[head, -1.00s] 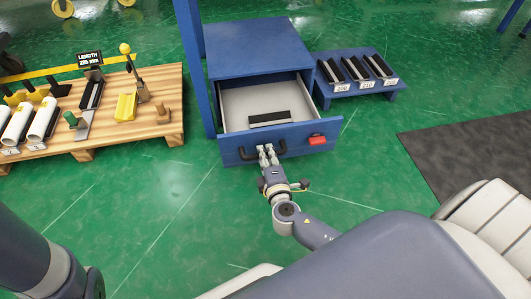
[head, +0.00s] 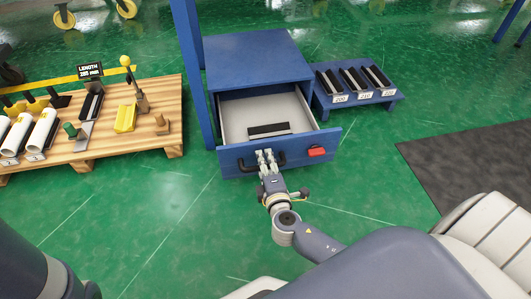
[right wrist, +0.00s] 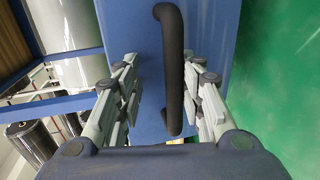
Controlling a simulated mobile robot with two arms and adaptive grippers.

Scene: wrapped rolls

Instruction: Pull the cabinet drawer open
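The blue cabinet (head: 258,58) stands at the centre of the head view. Its drawer (head: 237,158) is pulled out, with the pale inside showing and a black block (head: 268,129) lying in it. The dark bar handle (head: 279,160) is on the drawer front; it also shows in the right wrist view (right wrist: 174,65). My right gripper (head: 265,155) is at the handle. In the right wrist view its fingers are parted, one on each side of the bar, with a clear gap on the left side. Contact on the right side cannot be told. My left gripper is not in view.
A red tag (head: 317,151) is on the drawer front's right part. A blue rack (head: 358,98) with black blocks stands right of the cabinet. A wooden pallet (head: 160,145) with white rolls (head: 42,132) stands left. Green floor in front is clear; a dark mat (head: 475,165) lies right.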

